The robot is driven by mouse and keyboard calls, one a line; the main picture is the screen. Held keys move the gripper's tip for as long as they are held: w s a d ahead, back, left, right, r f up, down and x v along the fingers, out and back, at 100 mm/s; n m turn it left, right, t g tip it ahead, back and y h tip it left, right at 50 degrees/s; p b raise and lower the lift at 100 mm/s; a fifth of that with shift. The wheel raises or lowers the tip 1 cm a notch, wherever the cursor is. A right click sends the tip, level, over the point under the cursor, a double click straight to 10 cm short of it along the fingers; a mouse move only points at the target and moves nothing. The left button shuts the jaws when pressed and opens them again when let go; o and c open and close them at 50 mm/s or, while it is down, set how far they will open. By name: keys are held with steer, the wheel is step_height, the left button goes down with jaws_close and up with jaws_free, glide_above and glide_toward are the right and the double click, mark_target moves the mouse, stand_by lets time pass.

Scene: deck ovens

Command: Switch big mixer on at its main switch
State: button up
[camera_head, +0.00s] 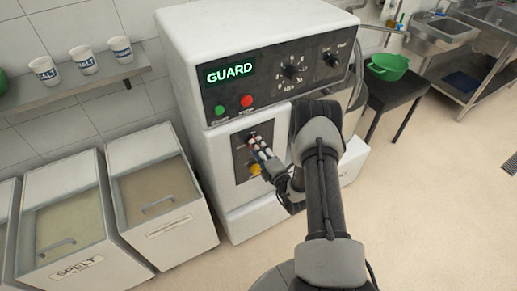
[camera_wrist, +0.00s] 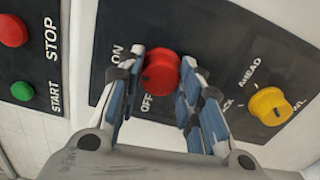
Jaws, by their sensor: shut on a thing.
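The big mixer (camera_head: 245,40) is a white machine whose green lit display (camera_head: 230,71) reads GUARD. On its lower dark panel (camera_wrist: 110,72), the red rotary main switch (camera_wrist: 160,72) sits beside the words ON and OFF in the wrist view. My gripper (camera_wrist: 163,58) has its two blue-padded fingers on either side of the red knob and is shut on it. The knob's pointer cannot be made out clearly. In the head view, my gripper (camera_head: 256,144) reaches the lower panel and hides the red knob.
A yellow knob (camera_wrist: 270,106) marked AHEAD is right of my fingers. A red STOP button (camera_wrist: 12,30) and green START button (camera_wrist: 22,91) are at left. Flour bins (camera_head: 160,195) stand left of the mixer. A stool with a green bowl (camera_head: 388,66) stands right; the floor there is clear.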

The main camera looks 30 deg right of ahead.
steer(key=shift+m, duration=0.6)
steer(key=o, duration=1.1)
steer(key=s, duration=1.2)
steer(key=shift+d, duration=0.2)
